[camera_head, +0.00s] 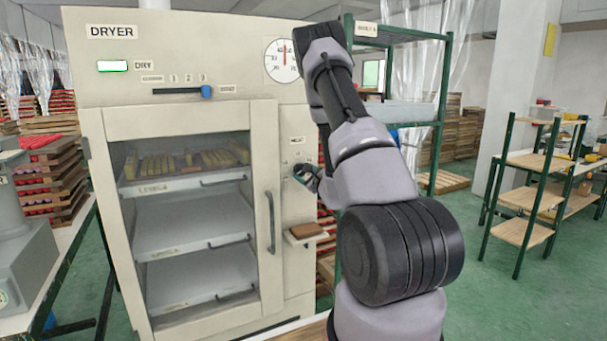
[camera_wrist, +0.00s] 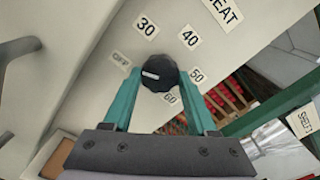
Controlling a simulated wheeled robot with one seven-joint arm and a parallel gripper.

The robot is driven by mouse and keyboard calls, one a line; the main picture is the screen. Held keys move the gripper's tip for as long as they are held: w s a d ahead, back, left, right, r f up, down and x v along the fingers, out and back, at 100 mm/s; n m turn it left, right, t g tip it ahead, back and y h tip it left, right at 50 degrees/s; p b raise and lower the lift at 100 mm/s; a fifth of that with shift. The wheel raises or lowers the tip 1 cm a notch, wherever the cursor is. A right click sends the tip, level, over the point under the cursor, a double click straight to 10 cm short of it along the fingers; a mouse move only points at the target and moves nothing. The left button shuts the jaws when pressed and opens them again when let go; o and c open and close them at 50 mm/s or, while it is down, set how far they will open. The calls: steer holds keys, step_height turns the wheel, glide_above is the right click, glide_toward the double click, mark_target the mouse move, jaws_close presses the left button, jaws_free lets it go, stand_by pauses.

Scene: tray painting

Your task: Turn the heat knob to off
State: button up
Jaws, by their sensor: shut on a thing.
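The black heat knob (camera_wrist: 160,72) is on the dryer's cream panel, under the HEAT label (camera_wrist: 222,10). Labels 30, 40, 50, 60 and a faint OFF label (camera_wrist: 121,59) ring it. Its white mark is on its left part, roughly on the OFF side; the exact setting is hard to tell. My gripper (camera_wrist: 159,78) has its two teal fingers on either side of the knob and is shut on it. In the head view my gripper (camera_head: 308,174) is at the panel right of the dryer door, where the knob is mostly hidden.
The dryer (camera_head: 93,145) has a closed glass door with a vertical handle (camera_head: 271,222). A small brown-topped ledge (camera_head: 306,231) sticks out below the knob. A green-framed shelf (camera_head: 441,110) stands behind my arm.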

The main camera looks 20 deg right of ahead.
steer(key=shift+f+n, duration=0.2)
steer(key=shift+n, duration=0.5)
steer(key=shift+s, duration=0.1)
steer(key=o, duration=1.4)
steer(key=shift+r, duration=0.1)
steer(key=shift+c, duration=0.2)
steer(key=s, duration=1)
steer(key=shift+s+d, duration=0.2)
steer(key=shift+s, duration=0.15)
